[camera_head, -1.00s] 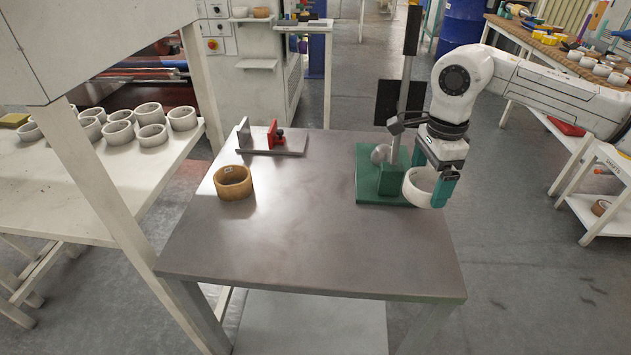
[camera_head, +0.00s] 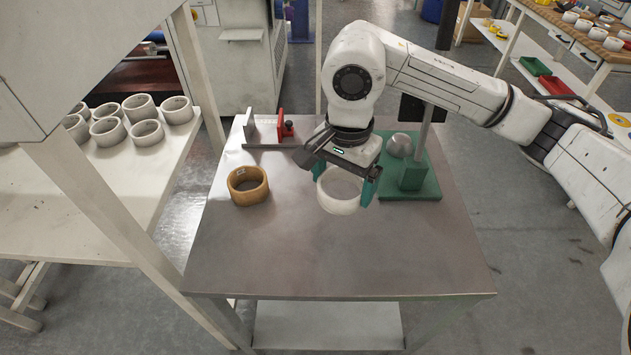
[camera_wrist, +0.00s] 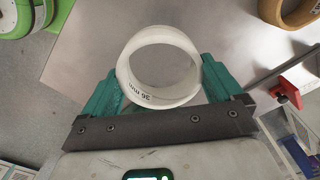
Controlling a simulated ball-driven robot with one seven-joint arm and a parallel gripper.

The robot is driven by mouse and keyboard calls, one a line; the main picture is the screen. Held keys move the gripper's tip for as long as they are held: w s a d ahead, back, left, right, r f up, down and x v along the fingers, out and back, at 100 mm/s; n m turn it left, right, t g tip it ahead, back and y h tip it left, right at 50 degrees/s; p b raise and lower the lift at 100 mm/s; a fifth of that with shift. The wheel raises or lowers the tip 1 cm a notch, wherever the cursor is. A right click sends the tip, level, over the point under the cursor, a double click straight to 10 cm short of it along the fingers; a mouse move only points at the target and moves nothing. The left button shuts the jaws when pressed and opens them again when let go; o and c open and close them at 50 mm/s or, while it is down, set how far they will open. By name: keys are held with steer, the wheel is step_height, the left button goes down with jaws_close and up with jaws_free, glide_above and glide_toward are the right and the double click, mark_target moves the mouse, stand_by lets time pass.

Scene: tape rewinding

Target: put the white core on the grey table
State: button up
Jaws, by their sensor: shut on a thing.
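The white core (camera_head: 338,203) is a short white ring, held between the teal fingers of my gripper (camera_head: 346,186). In the wrist view the core (camera_wrist: 182,91) sits between both fingers of my gripper (camera_wrist: 165,88), with printed lettering on its wall that seems to include "36 mm". The grey table (camera_head: 330,262) lies below, and the core is over its middle. I cannot tell for sure whether the core's lower edge touches the tabletop or hangs just above it.
A brown core (camera_head: 248,187) stands on the table to the left. A grey fixture with a red block (camera_head: 284,127) is at the back. A green-based stand (camera_head: 412,180) is right of my gripper. The table's front is clear. Several white cores (camera_head: 139,106) stand on the left bench.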

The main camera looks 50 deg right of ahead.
mark_target(328, 169)
steer(key=w, duration=0.1)
steer(key=w+f, duration=0.1)
steer(key=w, duration=0.2)
steer(key=shift+d+f+p, duration=0.3)
steer(key=shift+d+p, duration=0.05)
steer(key=shift+p, duration=0.05)
steer(key=w+f, duration=0.2)
steer(key=f, duration=0.1)
steer(key=w+d+f, duration=0.1)
steer(key=w+f, duration=0.1)
steer(key=shift+f+p, duration=0.15)
steer(key=shift+p, duration=0.15)
steer(key=shift+w+f, duration=0.15)
steer(key=shift+f, duration=0.15)
steer(key=shift+f+p, duration=0.45)
steer(key=shift+f, duration=1.1)
steer(key=shift+f, duration=0.15)
steer(key=o, duration=0.7)
step_height(328, 169, up, 12)
steer(key=shift+r+b, duration=0.2)
steer(key=shift+b, duration=0.65)
